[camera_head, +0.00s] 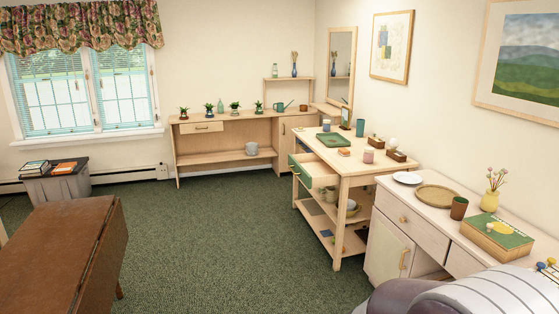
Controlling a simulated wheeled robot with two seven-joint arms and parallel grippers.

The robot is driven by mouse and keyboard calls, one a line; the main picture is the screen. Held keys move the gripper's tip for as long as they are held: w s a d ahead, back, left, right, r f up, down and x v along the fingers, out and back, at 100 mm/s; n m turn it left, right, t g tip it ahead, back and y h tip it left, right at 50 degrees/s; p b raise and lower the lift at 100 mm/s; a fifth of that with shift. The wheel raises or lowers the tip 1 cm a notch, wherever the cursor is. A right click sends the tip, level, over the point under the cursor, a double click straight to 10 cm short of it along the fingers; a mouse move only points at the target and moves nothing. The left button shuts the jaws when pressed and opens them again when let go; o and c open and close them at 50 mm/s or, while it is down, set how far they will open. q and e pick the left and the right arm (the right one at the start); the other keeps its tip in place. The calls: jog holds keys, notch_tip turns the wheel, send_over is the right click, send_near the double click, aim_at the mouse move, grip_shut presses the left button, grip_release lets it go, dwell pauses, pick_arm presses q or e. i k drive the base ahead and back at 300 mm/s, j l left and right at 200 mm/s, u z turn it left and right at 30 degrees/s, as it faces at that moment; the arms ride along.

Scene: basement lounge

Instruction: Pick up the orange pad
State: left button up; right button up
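A small flat orange item (343,152), which may be the orange pad, lies on the light wooden table (352,171) right of centre. It is just in front of a green tray (334,140) and left of a pinkish cup (368,155). Another flat orange item (63,168), perhaps a book or pad, lies on the dark-topped grey cabinet (58,189) at the far left. Both are too small to tell for sure. Neither of my grippers shows in the head view.
The table's green-fronted drawer (306,172) is pulled open on its left. A white dresser (425,235) stands at right, a purple-grey armchair (390,297) in front of it. A brown table (65,245) is at left. Green carpet (220,240) between is clear.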

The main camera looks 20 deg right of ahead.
aim_at(344, 152)
jog(key=i+l+z, duration=0.4)
jog(key=i, duration=0.75)
jog(key=i+z, duration=0.4)
jog(key=i, duration=0.8)
